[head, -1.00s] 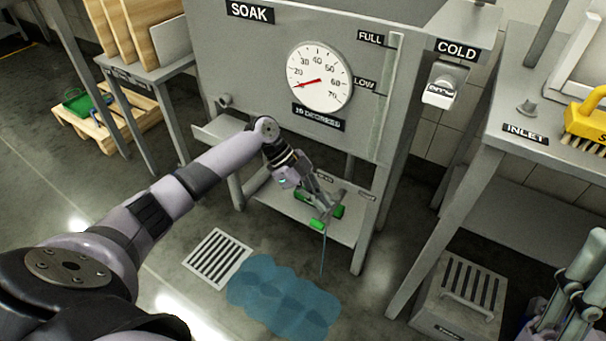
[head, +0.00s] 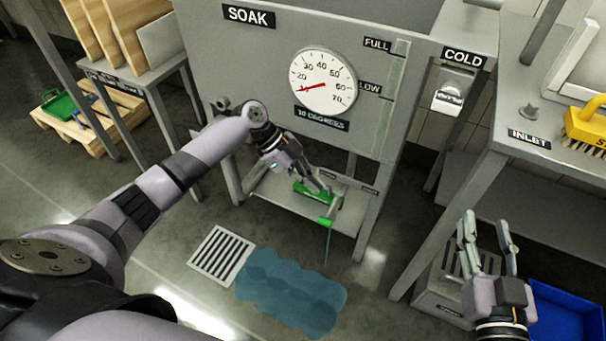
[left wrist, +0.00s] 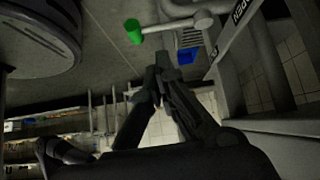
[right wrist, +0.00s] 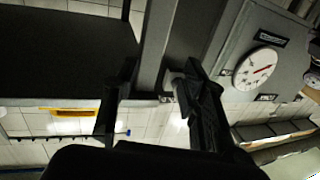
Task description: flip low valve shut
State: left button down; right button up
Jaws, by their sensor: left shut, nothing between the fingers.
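The low valve's lever has a green grip (head: 325,222) at the front of the low shelf under the SOAK tank. The grip and its grey rod also show in the left wrist view (left wrist: 133,32). A longer green piece (head: 312,193) lies just behind; I cannot tell how it joins the valve. A thin stream (head: 327,246) falls below the valve. My left gripper (head: 326,189) is shut and empty, close above the green parts; contact is unclear. In its wrist view the fingertips are apart from the grip. My right gripper (head: 487,228) is open and empty at the right.
A blue puddle (head: 290,292) lies on the floor beside a drain grate (head: 221,256). The tank's dial (head: 323,82) reads low. The INLET table (head: 480,165) stands at the right, with a grey slatted box (head: 440,300) and a blue crate (head: 560,318) below.

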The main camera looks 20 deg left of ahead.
jog(key=shift+s+a+f+g, duration=0.1)
jog(key=shift+s+f+g, duration=0.1)
jog(key=shift+f+g, duration=0.85)
jog(key=shift+f+t, duration=0.2)
jog(key=shift+t, duration=0.15)
